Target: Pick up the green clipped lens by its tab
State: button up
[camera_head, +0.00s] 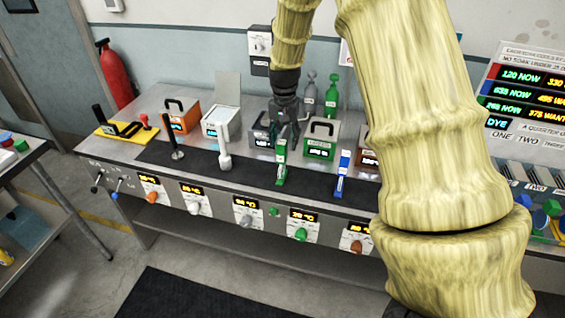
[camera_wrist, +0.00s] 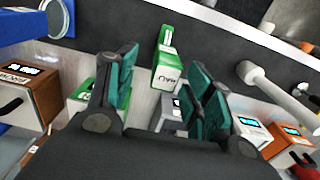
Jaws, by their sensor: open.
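The green clipped lens (camera_head: 282,162) stands on the dark mat of the bench, between a white piece and a blue piece. In the wrist view the green lens (camera_wrist: 166,66), with a pale label on its near face, shows between my two fingers. My gripper (camera_head: 289,122) points down just behind the lens in the head view. It is open, with a dark teal finger pad on each side of the lens in the wrist view. I see no contact, and the gap to the tab cannot be judged. The gripper partly hides a grey box behind it.
A white knobbed piece (camera_head: 225,152) and a blue piece (camera_head: 342,176) stand on either side of the lens. A green handled box (camera_head: 321,137) is close right of my gripper. Grey (camera_head: 310,95) and green (camera_head: 332,96) bottles stand behind. Bare mat (camera_head: 250,165) separates the pieces.

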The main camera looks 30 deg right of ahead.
aim_at(282, 155)
jog(key=shift+w+a+f, duration=0.1)
jog(key=shift+w+f, duration=0.05)
jog(key=shift+f, duration=0.35)
jog(key=shift+w+f, duration=0.15)
jog(key=shift+f, duration=0.35)
jog(key=shift+s+f+p, duration=0.15)
jog(key=shift+f+p, duration=0.15)
jog(key=shift+p, duration=0.1)
jog(key=f, duration=0.1)
jog(key=f+p, duration=0.2)
jog(key=shift+w+f, duration=0.1)
jog(key=shift+w, duration=0.15)
jog(key=shift+f, duration=0.9)
grip_shut()
